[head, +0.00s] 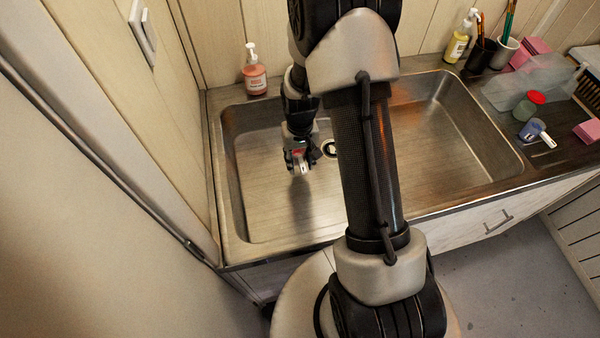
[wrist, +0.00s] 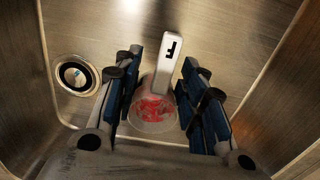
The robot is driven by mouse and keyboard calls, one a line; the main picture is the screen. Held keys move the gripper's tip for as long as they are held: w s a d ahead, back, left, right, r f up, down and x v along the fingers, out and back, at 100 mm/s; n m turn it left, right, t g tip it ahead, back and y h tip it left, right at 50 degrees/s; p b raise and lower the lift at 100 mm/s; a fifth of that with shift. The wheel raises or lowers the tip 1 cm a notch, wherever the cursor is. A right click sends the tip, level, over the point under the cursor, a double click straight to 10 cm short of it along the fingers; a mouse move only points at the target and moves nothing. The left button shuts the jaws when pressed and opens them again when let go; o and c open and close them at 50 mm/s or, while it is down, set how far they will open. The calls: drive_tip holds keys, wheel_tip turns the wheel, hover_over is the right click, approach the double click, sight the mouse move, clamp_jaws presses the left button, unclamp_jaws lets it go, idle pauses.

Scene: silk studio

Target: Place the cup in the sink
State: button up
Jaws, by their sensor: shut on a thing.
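My gripper (head: 299,158) points down inside the left part of the metal sink (head: 262,202). In the wrist view, my gripper (wrist: 160,100) has its blue-padded fingers on both sides of a small cup (wrist: 154,126) and is shut on it. The cup looks whitish and clear with red inside, and a white handle (wrist: 171,50) with a dark mark sticks out from it. In the head view only a small pale and red bit of the cup shows between the fingers. I cannot tell whether the cup touches the sink floor.
The sink drain (wrist: 75,76) lies to the left of my gripper in the wrist view. A red soap bottle (head: 254,72) stands behind the sink. The right counter holds a yellow bottle (head: 459,42), brush cups, a blue cup (head: 530,130) and pink blocks. My arm hides the sink's middle.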

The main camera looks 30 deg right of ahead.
drive_tip(key=shift+f+b, duration=0.7)
drive_tip(key=shift+f, duration=2.1)
drive_tip(key=shift+f, duration=0.15)
drive_tip(key=o, duration=1.1)
drive_tip(key=shift+c, duration=0.2)
